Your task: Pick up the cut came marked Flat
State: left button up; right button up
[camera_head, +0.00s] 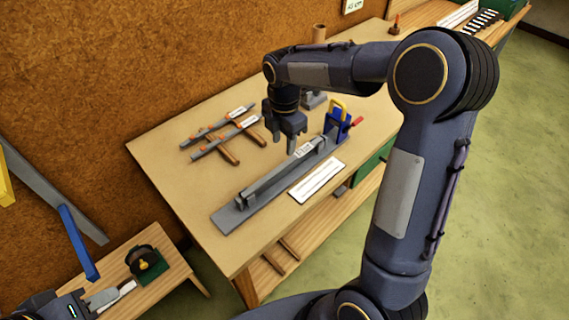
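Two grey cames with small white labels lie side by side across wooden rests at the back left of the bench: the farther came (217,125) and the nearer came (222,139). Another grey length with a white label (304,149) lies in the long grey jig (236,213). The lettering is too small to read, so I cannot tell which is marked Flat. My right gripper (283,143) points down above the bench, right of the rests and behind the jig. Its fingers look apart, with nothing between them. My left gripper (103,299) is at the lower left corner, partly cut off; its opening is unclear.
A blue and yellow tool with a red handle (338,118) stands at the jig's right end. A white strip (317,180) lies in front of the jig. A low wooden bench (172,279) holds a dark item at lower left. The bench's left front is clear.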

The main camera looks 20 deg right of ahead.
aim_at(285, 164)
jog(key=shift+w+f+n, duration=0.3)
jog(key=shift+f, duration=0.15)
jog(key=shift+a+f, duration=0.1)
jog(key=shift+f, duration=0.8)
jog(key=f, duration=0.1)
jog(key=f+p, duration=0.1)
jog(key=f, duration=0.2)
jog(key=shift+d+f+p, duration=0.25)
jog(key=shift+d+p, duration=0.05)
jog(key=shift+d, duration=0.1)
jog(key=shift+f, duration=0.55)
grip_shut()
